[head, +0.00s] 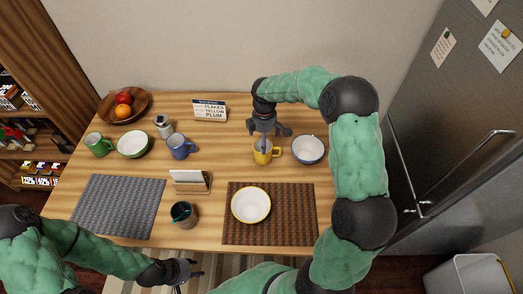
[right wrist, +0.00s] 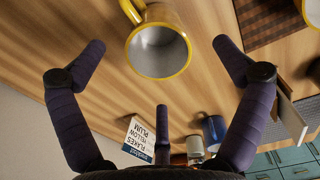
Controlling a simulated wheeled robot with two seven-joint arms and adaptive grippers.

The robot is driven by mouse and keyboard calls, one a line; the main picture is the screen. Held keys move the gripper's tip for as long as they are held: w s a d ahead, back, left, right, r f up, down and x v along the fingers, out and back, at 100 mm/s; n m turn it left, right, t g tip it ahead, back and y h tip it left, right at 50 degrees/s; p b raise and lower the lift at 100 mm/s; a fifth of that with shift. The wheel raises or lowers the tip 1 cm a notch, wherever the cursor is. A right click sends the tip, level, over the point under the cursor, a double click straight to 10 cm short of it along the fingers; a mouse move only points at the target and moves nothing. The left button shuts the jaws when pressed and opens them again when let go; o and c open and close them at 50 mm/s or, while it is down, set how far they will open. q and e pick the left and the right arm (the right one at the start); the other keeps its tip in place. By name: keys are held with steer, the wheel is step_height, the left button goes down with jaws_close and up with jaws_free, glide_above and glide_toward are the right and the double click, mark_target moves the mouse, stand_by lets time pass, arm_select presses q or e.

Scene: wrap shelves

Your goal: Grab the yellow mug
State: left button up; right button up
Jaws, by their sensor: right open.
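The yellow mug (head: 263,157) stands upright on the wooden table, its handle to the right in the head view. In the right wrist view the yellow mug (right wrist: 176,30) shows its open, empty inside and its handle at the top. My right gripper (head: 268,137) is just above and behind the mug. In the right wrist view its dark fingers (right wrist: 160,55) are spread wide on either side of the mug, with nothing between them held. My left gripper (head: 183,275) is low at the table's front edge, away from the mug; its finger opening is too small to judge.
A blue-rimmed bowl (head: 308,158) stands close right of the mug. A blue mug (head: 181,150), a sign (head: 209,110) and a card holder (head: 190,186) are to the left. A fridge (head: 430,120) borders the right.

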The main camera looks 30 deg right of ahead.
step_height(320, 180, down, 5)
steer(key=shift+r+b, duration=0.15)
steer(key=shift+b, duration=0.5)
steer(key=shift+w+d+f+b, duration=0.15)
steer(key=shift+f+b, duration=0.45)
steer(key=shift+f, duration=0.75)
steer(key=shift+w+d+f+b, duration=0.1)
steer(key=shift+f+b, duration=0.45)
steer(key=shift+f, duration=0.75)
steer(key=shift+r, duration=0.1)
steer(key=shift+c, duration=0.2)
steer(key=shift+s, duration=0.1)
steer(key=c, duration=1.3)
